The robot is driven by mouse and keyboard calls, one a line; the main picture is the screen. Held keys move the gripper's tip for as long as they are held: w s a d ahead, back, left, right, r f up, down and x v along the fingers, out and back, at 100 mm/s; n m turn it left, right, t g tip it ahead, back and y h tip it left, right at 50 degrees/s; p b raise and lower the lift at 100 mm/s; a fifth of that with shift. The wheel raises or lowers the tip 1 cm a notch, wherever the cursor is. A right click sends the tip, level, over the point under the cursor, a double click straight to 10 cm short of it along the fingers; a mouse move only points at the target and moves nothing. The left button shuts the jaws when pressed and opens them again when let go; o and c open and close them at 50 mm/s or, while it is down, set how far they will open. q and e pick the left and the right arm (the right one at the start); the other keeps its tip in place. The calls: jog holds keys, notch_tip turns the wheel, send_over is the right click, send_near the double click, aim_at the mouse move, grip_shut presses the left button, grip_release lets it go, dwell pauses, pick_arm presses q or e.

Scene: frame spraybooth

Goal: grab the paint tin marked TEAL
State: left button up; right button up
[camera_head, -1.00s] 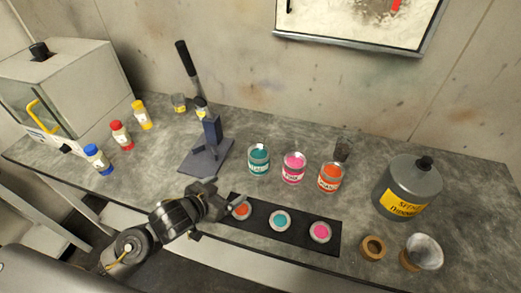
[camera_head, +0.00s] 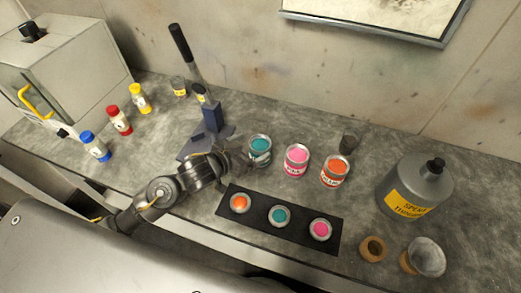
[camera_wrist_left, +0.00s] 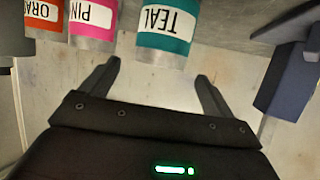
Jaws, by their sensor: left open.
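The teal paint tin (camera_head: 261,146) stands upright on the grey bench, left of the pink tin (camera_head: 296,160) and the orange tin (camera_head: 334,171). My left gripper (camera_head: 240,158) is just left of the teal tin and hides part of its side. In the left wrist view the tin's TEAL label (camera_wrist_left: 167,22) shows upside down, ahead of and between the two open fingers (camera_wrist_left: 158,70). Nothing is held between the fingers, and I cannot tell whether they touch the tin. The pink tin (camera_wrist_left: 93,18) is beside it there. My right gripper is out of view.
A black strip (camera_head: 258,226) with orange, teal and pink open-topped pots lies in front of the tins. A dark press-like stand (camera_head: 213,118) rises behind my left gripper. A grey thinner can (camera_head: 412,188) stands at the right. Several capped bottles stand at the left.

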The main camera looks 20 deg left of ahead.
aim_at(264, 140)
pick_arm(q)
jog(key=shift+w+d+p, duration=0.15)
jog(key=shift+w+p, duration=0.05)
jog(key=shift+p, duration=0.1)
jog(key=p+x, duration=0.1)
jog(key=x, duration=0.2)
jog(key=shift+w+d+f, duration=0.15)
jog(key=shift+w, duration=0.2)
jog(key=shift+w+d+f, duration=0.2)
jog(key=shift+w+f, duration=0.05)
jog(key=shift+w, duration=0.05)
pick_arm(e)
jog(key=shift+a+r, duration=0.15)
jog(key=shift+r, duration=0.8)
pick_arm(q)
jog(key=shift+r, duration=0.1)
jog(key=c, duration=1.3)
